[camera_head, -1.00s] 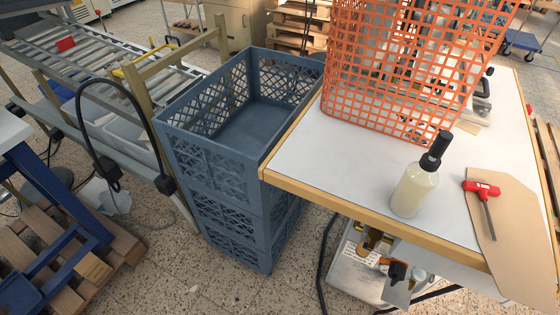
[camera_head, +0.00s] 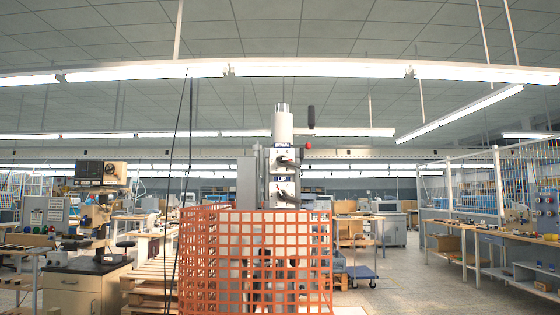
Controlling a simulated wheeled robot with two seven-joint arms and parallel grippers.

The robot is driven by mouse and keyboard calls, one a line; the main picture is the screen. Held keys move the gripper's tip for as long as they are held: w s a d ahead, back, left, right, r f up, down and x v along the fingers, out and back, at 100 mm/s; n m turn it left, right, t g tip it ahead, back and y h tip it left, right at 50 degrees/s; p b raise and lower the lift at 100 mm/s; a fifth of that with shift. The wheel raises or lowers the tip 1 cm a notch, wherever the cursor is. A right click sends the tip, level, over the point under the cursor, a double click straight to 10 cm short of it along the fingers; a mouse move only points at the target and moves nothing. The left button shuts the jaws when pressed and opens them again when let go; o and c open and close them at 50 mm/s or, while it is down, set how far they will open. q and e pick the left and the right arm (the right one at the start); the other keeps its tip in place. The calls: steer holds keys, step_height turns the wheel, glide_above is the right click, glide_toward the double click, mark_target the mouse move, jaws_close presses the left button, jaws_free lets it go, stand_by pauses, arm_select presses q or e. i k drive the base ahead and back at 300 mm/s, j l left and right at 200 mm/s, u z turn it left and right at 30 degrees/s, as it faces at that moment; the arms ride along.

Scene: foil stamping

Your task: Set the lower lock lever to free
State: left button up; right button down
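A grey and white stamping machine (camera_head: 283,128) stands upright in the middle of the head view. Two dark levers are on its column, one above the other. The upper lever (camera_head: 287,161) sits below a small dark label. The lower lock lever (camera_head: 286,196) sits below a blue plate (camera_head: 283,177) that seems to read "UP". The lever's exact setting is too small to tell. An orange mesh guard (camera_head: 215,262) stands in front of the machine's lower part, and its top edge is just below the lower lever. Neither of my grippers is in view.
A dark handle (camera_head: 311,116) and a red knob (camera_head: 308,146) stick out at the machine's upper right. Wooden pallets (camera_head: 150,285) are stacked at the left. A blue cart (camera_head: 361,273) and a workbench (camera_head: 490,240) stand farther off at the right.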

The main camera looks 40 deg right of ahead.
mark_target(289, 197)
steer(key=z, duration=1.3)
